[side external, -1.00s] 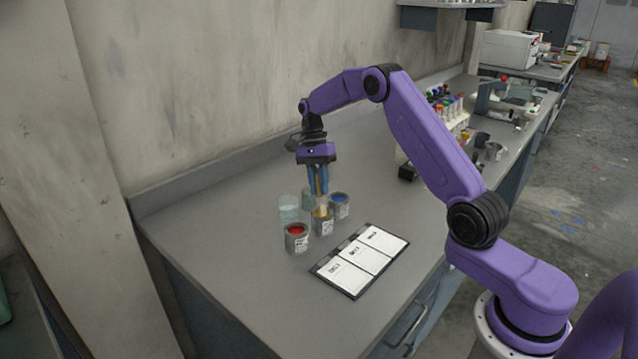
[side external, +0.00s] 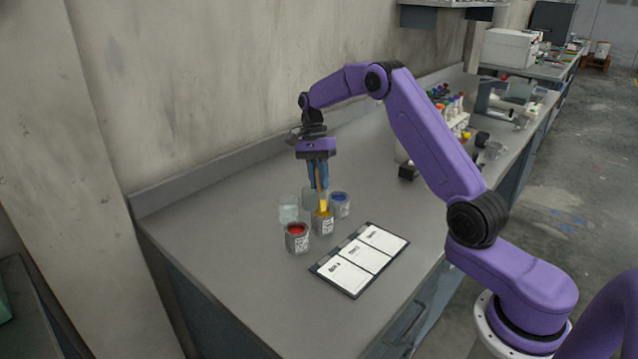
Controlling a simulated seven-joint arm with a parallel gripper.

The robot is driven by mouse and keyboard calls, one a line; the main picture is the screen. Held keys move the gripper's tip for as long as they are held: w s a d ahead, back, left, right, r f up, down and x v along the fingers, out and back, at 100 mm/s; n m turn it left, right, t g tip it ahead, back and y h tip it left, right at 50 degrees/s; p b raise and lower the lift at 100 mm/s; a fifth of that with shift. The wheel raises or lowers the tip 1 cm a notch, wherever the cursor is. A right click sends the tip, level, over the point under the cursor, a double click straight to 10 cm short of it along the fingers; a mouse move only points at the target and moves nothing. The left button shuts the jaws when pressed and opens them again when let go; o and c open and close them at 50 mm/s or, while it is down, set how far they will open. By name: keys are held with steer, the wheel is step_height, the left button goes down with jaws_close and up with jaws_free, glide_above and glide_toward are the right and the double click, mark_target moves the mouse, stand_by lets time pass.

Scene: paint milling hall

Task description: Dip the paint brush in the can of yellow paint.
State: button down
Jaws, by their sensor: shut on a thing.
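My gripper (side external: 318,185) points down and is shut on the paint brush (side external: 319,194), which hangs upright from the blue fingers. The brush's lower end is bright yellow, at the mouth of the middle can. That can (side external: 323,227) is grey with a white label; it is the can of yellow paint. I cannot tell whether the brush tip is still inside the rim or just above it. The can of red paint (side external: 297,242) stands to its front left. The can of blue paint (side external: 340,209) stands to its back right.
A clear glass vessel (side external: 289,212) stands left of the cans, and another stands behind them. A black tray with three white labelled cards (side external: 362,257) lies to the right. A tube rack (side external: 455,118) stands farther back. The bench's left part is clear.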

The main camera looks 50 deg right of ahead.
steer(key=shift+r, duration=2.75)
